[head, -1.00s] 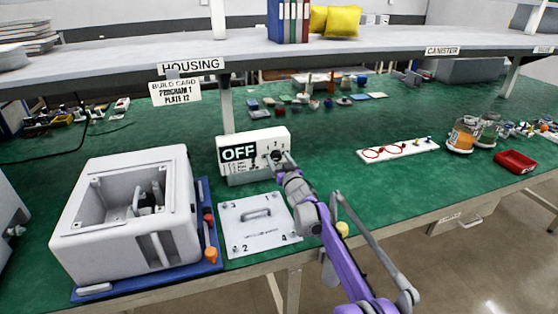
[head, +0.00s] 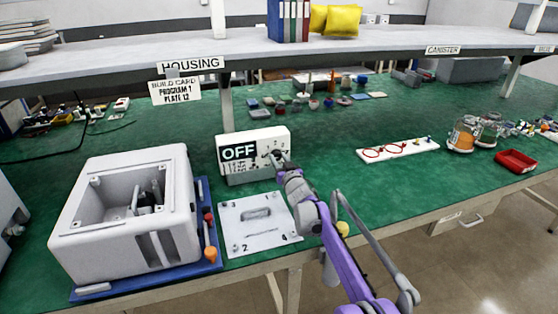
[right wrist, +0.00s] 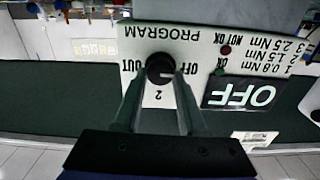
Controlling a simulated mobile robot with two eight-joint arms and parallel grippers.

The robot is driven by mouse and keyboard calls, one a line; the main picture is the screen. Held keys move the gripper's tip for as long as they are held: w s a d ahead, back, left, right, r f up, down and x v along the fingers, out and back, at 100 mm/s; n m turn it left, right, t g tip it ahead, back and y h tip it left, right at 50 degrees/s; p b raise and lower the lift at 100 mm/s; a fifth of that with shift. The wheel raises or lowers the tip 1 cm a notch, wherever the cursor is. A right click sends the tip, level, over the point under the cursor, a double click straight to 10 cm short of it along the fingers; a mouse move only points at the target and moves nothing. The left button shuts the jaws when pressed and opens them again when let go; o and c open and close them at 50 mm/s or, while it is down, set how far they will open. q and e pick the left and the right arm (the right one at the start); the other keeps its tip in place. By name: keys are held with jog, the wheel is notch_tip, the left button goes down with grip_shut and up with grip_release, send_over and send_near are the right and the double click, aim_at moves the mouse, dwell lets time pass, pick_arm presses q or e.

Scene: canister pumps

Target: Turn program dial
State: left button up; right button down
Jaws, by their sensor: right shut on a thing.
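The white control box (head: 232,139) stands on the green bench and its display reads OFF. Its black program dial (right wrist: 160,68) shows in the right wrist view, under the word PROGRAM, with OFF and 2 printed around it. That view is upside down. My right gripper (right wrist: 160,78) is shut on the dial, one finger on each side. In the head view the right gripper (head: 277,158) is at the right part of the box's face and hides most of the dial. The pointer's exact direction is hard to tell. My left gripper is not in view.
A build card (head: 175,91) hanging from the shelf reads program 1, plate 12. A white housing (head: 120,245) on a blue base stands at the left. A numbered plate (head: 240,236) lies in front of the box.

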jog(key=m+b, duration=0.3)
jog(key=m, duration=0.1)
jog(key=shift+d+f+b, duration=0.1)
jog(key=shift+f+b, duration=0.15)
jog(key=shift+b, duration=0.05)
jog(key=shift+r+m+b, duration=0.1)
jog(key=shift+m+b, duration=1.15)
jog(key=shift+m, duration=0.95)
jog(key=shift+c, duration=2.4)
grip_release()
jog(key=shift+d, duration=0.1)
jog(key=v, duration=1)
jog(key=shift+s+p, duration=0.35)
jog(key=shift+p, duration=0.05)
jog(key=shift+d, duration=0.1)
